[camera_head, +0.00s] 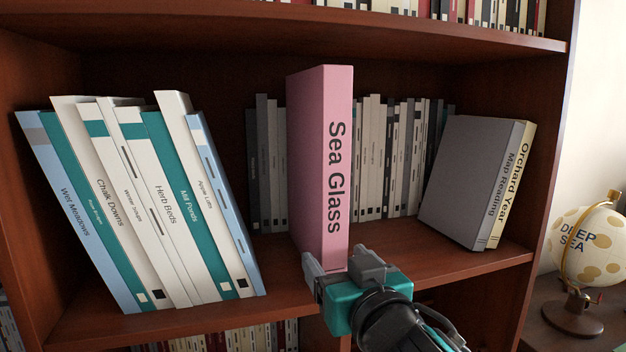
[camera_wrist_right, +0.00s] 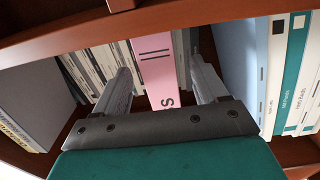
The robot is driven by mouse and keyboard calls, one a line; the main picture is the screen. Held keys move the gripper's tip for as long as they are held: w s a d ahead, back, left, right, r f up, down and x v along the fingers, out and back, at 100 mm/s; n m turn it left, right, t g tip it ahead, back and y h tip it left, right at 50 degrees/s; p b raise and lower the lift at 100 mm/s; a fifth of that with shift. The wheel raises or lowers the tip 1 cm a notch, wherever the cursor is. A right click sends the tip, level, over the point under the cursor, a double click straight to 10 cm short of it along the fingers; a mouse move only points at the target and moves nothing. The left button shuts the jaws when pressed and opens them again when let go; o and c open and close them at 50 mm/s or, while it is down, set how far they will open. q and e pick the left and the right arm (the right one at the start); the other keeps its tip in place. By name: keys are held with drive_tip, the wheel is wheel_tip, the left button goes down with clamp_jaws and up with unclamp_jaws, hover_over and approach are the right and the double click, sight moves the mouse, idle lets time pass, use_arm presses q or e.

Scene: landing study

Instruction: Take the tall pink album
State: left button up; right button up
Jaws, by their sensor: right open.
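The tall pink album (camera_head: 336,150), lettered "Sea Glass", stands upright on the middle shelf with its spine facing out. It also shows in the right wrist view (camera_wrist_right: 156,72), between my two fingers. My right gripper (camera_head: 342,262) is open at the foot of the album, one finger to each side of the spine. In the right wrist view the fingers (camera_wrist_right: 162,88) have gaps to the album on both sides. Part of the album's lower end is hidden by the gripper in the head view. My left gripper is not in view.
A leaning row of white, teal and blue books (camera_head: 150,200) fills the left. Grey and tan books (camera_head: 478,180) lean at the right. A row of thin volumes (camera_head: 385,155) stands behind. Bare shelf (camera_head: 400,252) lies to the album's right. A globe (camera_head: 588,245) stands beyond the bookcase.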

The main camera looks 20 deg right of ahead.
drive_tip(key=w, duration=0.7)
drive_tip(key=shift+w+r+p, duration=0.1)
drive_tip(key=shift+r+p, duration=0.2)
drive_tip(key=shift+r, duration=0.1)
clamp_jaws()
idle(0.3)
drive_tip(key=shift+r, duration=0.25)
